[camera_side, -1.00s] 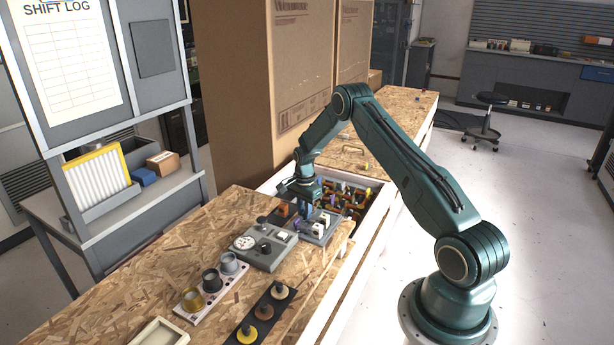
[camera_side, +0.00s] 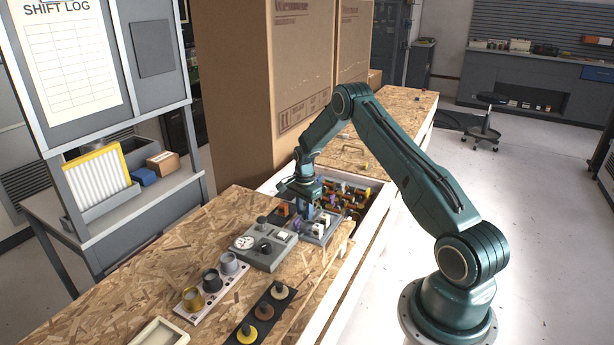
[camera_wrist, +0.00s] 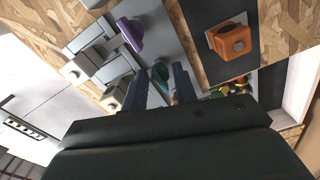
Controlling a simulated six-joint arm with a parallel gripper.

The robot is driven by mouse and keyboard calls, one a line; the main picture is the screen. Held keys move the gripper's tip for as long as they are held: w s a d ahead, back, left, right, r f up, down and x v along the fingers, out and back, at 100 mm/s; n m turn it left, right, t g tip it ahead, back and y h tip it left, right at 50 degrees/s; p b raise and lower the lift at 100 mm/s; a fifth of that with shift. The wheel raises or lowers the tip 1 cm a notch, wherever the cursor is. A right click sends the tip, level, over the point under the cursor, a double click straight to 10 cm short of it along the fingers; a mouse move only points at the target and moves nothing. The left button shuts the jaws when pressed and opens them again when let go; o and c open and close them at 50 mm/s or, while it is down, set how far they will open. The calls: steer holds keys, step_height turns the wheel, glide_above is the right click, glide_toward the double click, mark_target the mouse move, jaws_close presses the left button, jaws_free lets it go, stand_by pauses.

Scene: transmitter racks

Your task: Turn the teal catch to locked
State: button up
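The teal catch (camera_wrist: 159,71) is a small knob on a grey plate (camera_wrist: 165,33), seen in the wrist view just ahead of my fingertips. My gripper (camera_wrist: 159,88) is open, with one blue finger on each side of the teal catch. Whether either finger touches it cannot be told. A purple catch (camera_wrist: 131,34) is on the same plate, farther up and to the left. In the side view my gripper (camera_side: 307,213) points down at the grey plate (camera_side: 322,232), and the teal catch cannot be made out there.
White blocks on grey latches (camera_wrist: 75,71) lie left of the catches. An orange knob (camera_wrist: 231,40) is to the right. An open bin of coloured parts (camera_side: 345,198) lies behind my gripper. A grey control box (camera_side: 264,247) and a rack of cups (camera_side: 212,290) stand nearer the camera.

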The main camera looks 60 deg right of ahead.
mark_target(304, 212)
step_height(304, 212, up, 14)
steer(key=shift+f, duration=0.2)
stand_by(0.4)
steer(key=s+a+r+n+t, duration=0.1)
steer(key=s+a+r+n, duration=0.35)
steer(key=a+r, duration=0.6)
steer(key=s+a+r+n+t, duration=0.2)
steer(key=s+a+r+n, duration=0.3)
steer(key=a+r, duration=0.5)
steer(key=s+a+r+n+t, duration=0.1)
steer(key=s+a+n, duration=0.4)
steer(key=s, duration=0.4)
steer(key=s+a+r+n+t, duration=0.1)
steer(key=s+a+n, duration=0.5)
steer(key=s, duration=0.4)
steer(key=shift+a+n+t, duration=0.3)
steer(key=shift+n, duration=0.05)
